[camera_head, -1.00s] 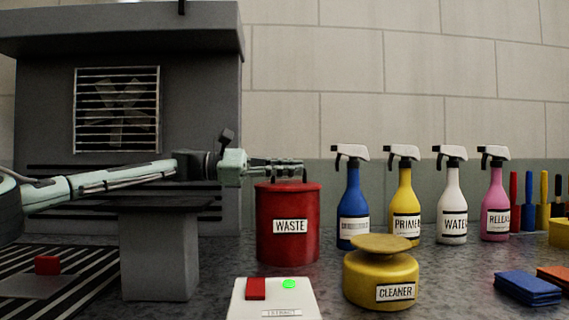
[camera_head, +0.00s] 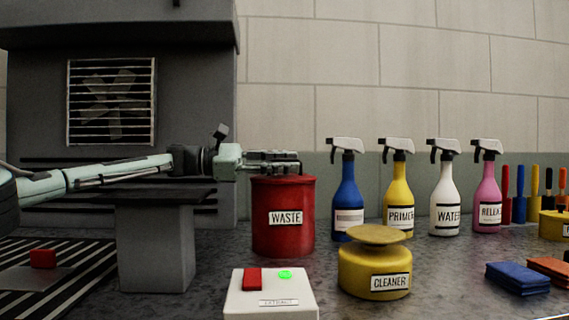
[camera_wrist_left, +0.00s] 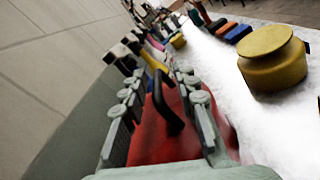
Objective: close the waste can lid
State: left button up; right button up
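The red waste can (camera_head: 284,228), labelled WASTE, stands upright on the bench in the head view. Its red top is nearly edge-on there, so I cannot tell how the lid sits on the rim. In the left wrist view the red lid (camera_wrist_left: 152,140) carries a black bar handle (camera_wrist_left: 167,105). My left gripper (camera_head: 290,161) reaches in level from the left, just above the can. In the wrist view its fingers (camera_wrist_left: 160,112) are apart, one on each side of the handle, with no clear grip on it. My right gripper is not in view.
A yellow cleaner tin (camera_head: 375,272) stands right of the can, and a white button box (camera_head: 270,302) in front. Several spray bottles (camera_head: 398,200) line the back right. A grey pedestal (camera_head: 157,245) stands under my left arm.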

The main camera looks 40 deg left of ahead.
pick_arm(q)
jog(key=v, duration=1.2)
dwell(0.3)
